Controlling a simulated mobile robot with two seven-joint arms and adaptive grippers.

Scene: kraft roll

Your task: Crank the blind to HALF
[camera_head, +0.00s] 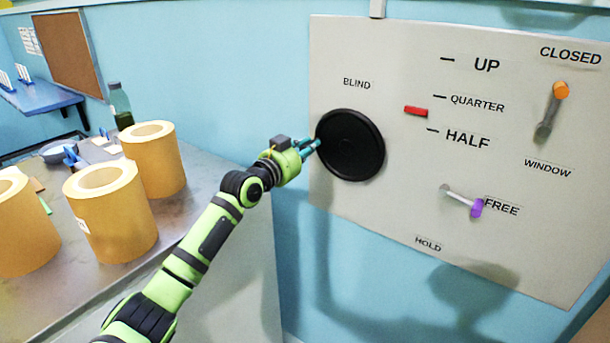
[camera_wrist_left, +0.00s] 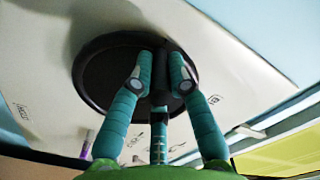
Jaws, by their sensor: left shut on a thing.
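The blind crank is a black disc (camera_head: 352,145) on the grey panel, under the label BLIND. My left gripper (camera_head: 308,146) is at the disc's left rim. A red pointer (camera_head: 416,111) sits between the QUARTER mark (camera_head: 439,97) and the HALF mark (camera_head: 432,130), a little nearer QUARTER. My right gripper is not in view.
The panel (camera_head: 400,210) also bears an orange-tipped lever (camera_head: 552,112) by CLOSED and a purple-tipped lever (camera_head: 462,201) by FREE. At left, a counter (camera_head: 185,215) holds several kraft rolls (camera_head: 110,212) and a dark bottle (camera_head: 121,106).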

